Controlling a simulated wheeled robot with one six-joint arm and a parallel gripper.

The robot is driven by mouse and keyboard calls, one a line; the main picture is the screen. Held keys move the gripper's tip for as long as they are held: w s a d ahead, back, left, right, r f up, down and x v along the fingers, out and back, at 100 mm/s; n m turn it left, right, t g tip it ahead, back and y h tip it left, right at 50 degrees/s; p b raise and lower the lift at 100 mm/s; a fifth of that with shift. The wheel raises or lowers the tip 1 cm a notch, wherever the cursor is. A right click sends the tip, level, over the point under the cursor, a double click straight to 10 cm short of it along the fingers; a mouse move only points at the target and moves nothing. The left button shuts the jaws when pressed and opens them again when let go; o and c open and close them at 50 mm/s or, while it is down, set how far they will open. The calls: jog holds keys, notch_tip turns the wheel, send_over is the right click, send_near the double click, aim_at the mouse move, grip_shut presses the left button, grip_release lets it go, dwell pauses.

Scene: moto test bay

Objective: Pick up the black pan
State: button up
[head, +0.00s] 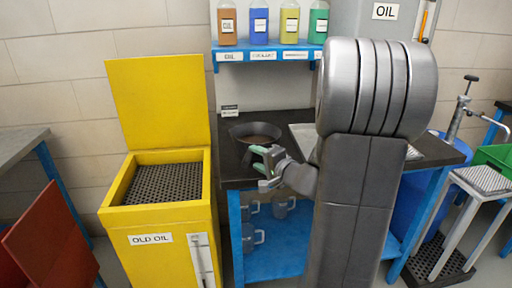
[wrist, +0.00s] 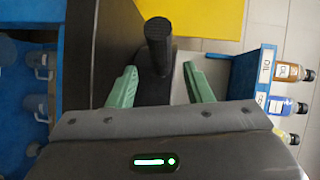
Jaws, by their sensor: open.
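The black pan (head: 240,137) sits on the dark worktop, near its left end, with a brownish inside. My gripper (head: 258,159) is open at the pan's near side, its green fingers pointing left. In the wrist view, a black rounded bar (wrist: 159,42), which looks like the pan's handle, lies between the two open green fingers of my gripper (wrist: 160,70). A gap shows on each side of it. Most of the pan's bowl cannot be made out in the wrist view.
A yellow bin (head: 158,216) marked OLD OIL, lid raised, stands left of the worktop (head: 235,178). A blue shelf (head: 268,56) with several bottles hangs behind the pan. Grey jugs (head: 283,208) stand on the lower blue shelf. My arm hides the worktop's middle.

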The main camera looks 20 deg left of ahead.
jog(key=shift+p+x, duration=0.35)
jog(key=shift+x, duration=2.75)
jog(key=shift+s+r, duration=0.1)
jog(key=shift+r, duration=0.1)
grip_shut()
